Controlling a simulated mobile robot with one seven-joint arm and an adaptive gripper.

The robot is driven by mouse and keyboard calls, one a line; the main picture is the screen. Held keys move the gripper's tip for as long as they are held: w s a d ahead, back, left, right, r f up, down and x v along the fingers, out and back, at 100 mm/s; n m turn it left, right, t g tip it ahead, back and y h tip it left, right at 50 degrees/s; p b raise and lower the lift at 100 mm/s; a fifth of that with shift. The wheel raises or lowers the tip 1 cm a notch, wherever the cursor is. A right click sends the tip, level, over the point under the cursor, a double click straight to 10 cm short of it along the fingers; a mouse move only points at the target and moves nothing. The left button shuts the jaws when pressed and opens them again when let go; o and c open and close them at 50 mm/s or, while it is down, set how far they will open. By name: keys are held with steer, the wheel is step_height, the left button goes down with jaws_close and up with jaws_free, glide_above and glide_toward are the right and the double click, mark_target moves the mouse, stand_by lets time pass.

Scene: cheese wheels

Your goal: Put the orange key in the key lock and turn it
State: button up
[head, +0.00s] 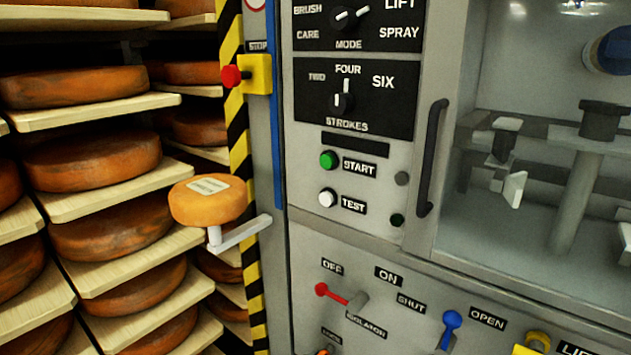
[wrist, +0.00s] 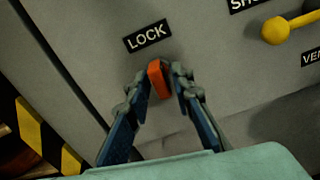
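The orange key (wrist: 158,79) shows in the wrist view as a small upright orange block just below the LOCK label (wrist: 147,37) on the grey panel. My gripper (wrist: 162,80) has its two fingertips close on either side of the key, and it looks shut on it. The key lock is hidden behind the key and fingers, so I cannot tell how deep the key sits. In the head view, a bit of orange (head: 324,351) shows at the bottom edge under a partly cut label. My gripper is out of the head view.
A yellow knob (wrist: 275,30) is at the upper right in the wrist view. A red lever (head: 335,294) and a blue lever (head: 450,325) stick out of the panel. Shelves of cheese wheels (head: 92,160) stand at the left, beside a yellow-black striped post (head: 238,150).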

steer(key=shift+o, duration=0.7)
steer(key=v, duration=1.2)
steer(key=shift+r, duration=0.1)
